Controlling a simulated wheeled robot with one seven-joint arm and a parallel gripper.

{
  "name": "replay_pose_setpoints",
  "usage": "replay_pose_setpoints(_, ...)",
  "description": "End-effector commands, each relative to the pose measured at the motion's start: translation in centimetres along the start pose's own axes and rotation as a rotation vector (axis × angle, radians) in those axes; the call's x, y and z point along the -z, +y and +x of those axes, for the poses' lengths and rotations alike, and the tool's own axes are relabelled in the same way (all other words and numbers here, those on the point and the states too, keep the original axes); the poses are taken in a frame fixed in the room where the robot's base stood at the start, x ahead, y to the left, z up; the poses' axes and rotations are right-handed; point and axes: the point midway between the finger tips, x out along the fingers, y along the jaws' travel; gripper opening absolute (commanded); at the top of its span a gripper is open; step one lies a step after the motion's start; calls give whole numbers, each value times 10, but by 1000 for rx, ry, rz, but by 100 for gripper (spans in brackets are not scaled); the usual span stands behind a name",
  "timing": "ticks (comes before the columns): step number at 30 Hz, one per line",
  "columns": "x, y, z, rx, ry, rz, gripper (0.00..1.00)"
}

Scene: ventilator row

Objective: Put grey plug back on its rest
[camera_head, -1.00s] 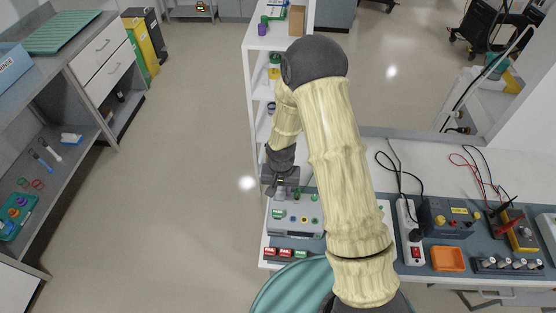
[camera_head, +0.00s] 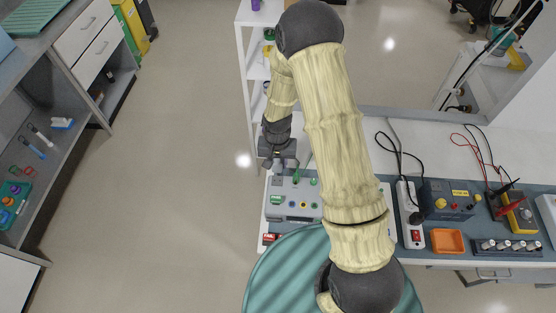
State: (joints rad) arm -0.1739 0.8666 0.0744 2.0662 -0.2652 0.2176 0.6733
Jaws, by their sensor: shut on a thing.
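My gripper (camera_head: 281,164) is at the far left end of the bench, pointing down over the back left part of a light grey device box (camera_head: 293,207). Its jaws are shut on a small grey thing, which I take to be the grey plug; it is too small and dark to make out clearly. The box has several green and grey knobs or ports on top and a green label at its left. I cannot tell whether the plug touches the box. The rest for the plug cannot be made out. My arm hides the box's right side.
Right of my arm are a power strip (camera_head: 411,215), a blue-grey power supply (camera_head: 447,199), an orange tray (camera_head: 447,241) and a yellow meter (camera_head: 517,213) with leads. A white shelf (camera_head: 252,70) stands behind. The floor to the left is clear.

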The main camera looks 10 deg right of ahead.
Motion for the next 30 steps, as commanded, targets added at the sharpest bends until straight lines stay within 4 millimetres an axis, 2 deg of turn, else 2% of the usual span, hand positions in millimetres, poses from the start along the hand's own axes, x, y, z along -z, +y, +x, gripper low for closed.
replay_pose_setpoints(21, 0, 0, 48, 0, 0, -1, 0)
replay_pose_setpoints(30, 0, 0, 59, 0, 1, 0, 0)
